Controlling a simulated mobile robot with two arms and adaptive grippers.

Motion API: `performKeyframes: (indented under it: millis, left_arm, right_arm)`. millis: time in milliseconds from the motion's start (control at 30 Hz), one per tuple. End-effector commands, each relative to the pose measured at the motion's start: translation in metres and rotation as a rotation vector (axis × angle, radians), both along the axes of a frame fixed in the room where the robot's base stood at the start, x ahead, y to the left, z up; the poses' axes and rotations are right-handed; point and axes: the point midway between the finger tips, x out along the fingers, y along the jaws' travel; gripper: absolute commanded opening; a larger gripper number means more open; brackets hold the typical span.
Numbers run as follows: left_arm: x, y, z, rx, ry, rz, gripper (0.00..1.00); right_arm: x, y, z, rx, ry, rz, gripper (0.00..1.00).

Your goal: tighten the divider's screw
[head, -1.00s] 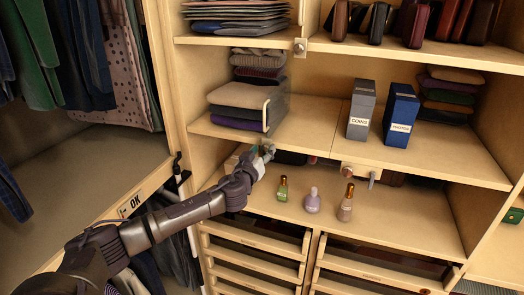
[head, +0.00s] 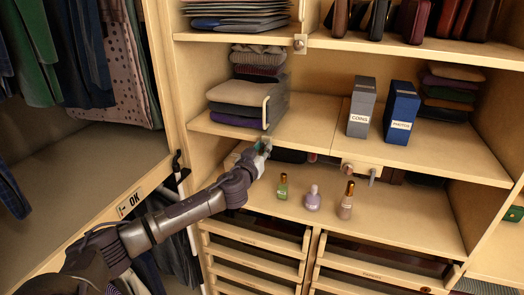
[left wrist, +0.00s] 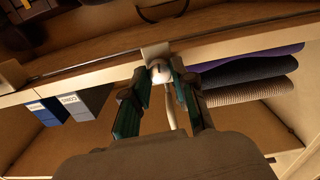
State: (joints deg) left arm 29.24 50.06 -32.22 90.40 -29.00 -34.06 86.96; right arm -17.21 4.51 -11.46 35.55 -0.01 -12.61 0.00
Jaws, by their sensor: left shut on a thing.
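The divider (head: 266,113) stands on the middle shelf beside a stack of folded clothes, and its pale upright bar also shows in the left wrist view (left wrist: 171,112). Its screw, with a pale round head (left wrist: 160,72), is at the shelf's front edge. My left gripper (head: 264,147) reaches this edge just below the divider. In the left wrist view its two fingers (left wrist: 161,76) lie on either side of the screw and are shut on it. The head view mostly hides the screw behind the gripper. My right gripper is not in view.
A grey box (head: 361,108) and a blue box (head: 401,113) stand right of the divider. Several small bottles, including a green one (head: 282,187), stand on the shelf below, near my left arm. Similar metal fittings show above (head: 300,43) and right (head: 347,168).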

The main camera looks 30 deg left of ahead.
Motion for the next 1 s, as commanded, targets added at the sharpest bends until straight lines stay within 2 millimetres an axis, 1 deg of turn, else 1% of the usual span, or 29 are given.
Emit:
performKeyframes:
  millis: [100, 400, 1000]
  left_arm:
    - [0.0000, -0.0006, -0.0021, 0.093, 0.022, 0.000, 0.00]
    - [0.0003, -0.0016, -0.0007, 0.370, 0.088, -0.001, 0.00]
    - [0.0005, -0.0023, -0.0008, 0.927, 0.224, 0.000, 0.00]
  right_arm:
    - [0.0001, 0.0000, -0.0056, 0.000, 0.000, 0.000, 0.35]
    - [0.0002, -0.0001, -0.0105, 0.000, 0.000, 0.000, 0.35]
    - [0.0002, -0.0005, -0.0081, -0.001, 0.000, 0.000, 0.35]
